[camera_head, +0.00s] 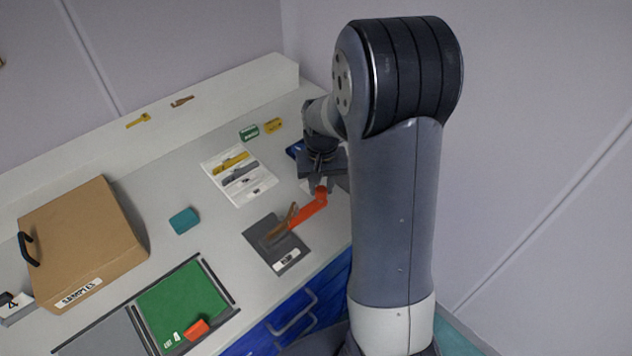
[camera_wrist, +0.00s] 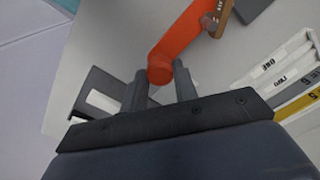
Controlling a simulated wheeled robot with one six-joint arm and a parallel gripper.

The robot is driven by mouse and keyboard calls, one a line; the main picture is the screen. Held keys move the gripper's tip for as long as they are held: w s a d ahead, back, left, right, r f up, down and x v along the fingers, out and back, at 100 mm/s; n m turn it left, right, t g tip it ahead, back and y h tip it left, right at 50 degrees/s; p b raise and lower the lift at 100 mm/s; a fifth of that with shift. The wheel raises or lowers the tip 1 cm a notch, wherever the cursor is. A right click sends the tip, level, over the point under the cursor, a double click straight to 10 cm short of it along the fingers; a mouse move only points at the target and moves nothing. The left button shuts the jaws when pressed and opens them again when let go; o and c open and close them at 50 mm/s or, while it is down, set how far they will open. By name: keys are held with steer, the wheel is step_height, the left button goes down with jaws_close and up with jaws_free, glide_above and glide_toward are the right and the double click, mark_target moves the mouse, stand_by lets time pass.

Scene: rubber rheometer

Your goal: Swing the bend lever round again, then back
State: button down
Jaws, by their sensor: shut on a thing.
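The bend lever is an orange-red arm (camera_head: 308,210) on a dark grey base plate (camera_head: 262,240) near the bench's front edge. A brown strip (camera_head: 283,224) stands at the lever's inner end over the plate. In the wrist view the orange lever (camera_wrist: 180,38) runs up and right from a round knob to the brown piece (camera_wrist: 219,18). My gripper (camera_head: 321,183) is at the lever's outer end, and its two fingers (camera_wrist: 161,84) are shut on the knob, one on each side. The far side of the knob is hidden.
A white tray (camera_head: 262,187) with yellow and grey strips lies behind the plate. A teal block (camera_head: 184,221), a brown samples box (camera_head: 84,240) and a green mat (camera_head: 180,303) with an orange block (camera_head: 196,329) are to the left. Bare bench lies between them.

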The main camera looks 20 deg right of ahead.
steer(key=shift+s+d+m+b, duration=0.2)
steer(key=shift+s+m+b, duration=0.05)
steer(key=shift+s+m, duration=0.75)
steer(key=shift+s+d+m+b, duration=0.2)
steer(key=shift+s+m, duration=0.8)
steer(key=shift+s+a+m, duration=0.1)
steer(key=shift+s+m, duration=0.8)
steer(key=shift+s, duration=0.1)
steer(key=shift+s+a+m, duration=0.15)
steer(key=shift+s+m, duration=0.4)
steer(key=shift+m, duration=0.05)
steer(key=shift+s+a+m, duration=0.15)
steer(key=shift+s+m, duration=0.4)
steer(key=shift+m, duration=0.05)
steer(key=shift+s, duration=0.1)
steer(key=c, duration=1.1)
jaws_free()
steer(key=shift+r, duration=0.1)
step_height(320, 180, up, 11)
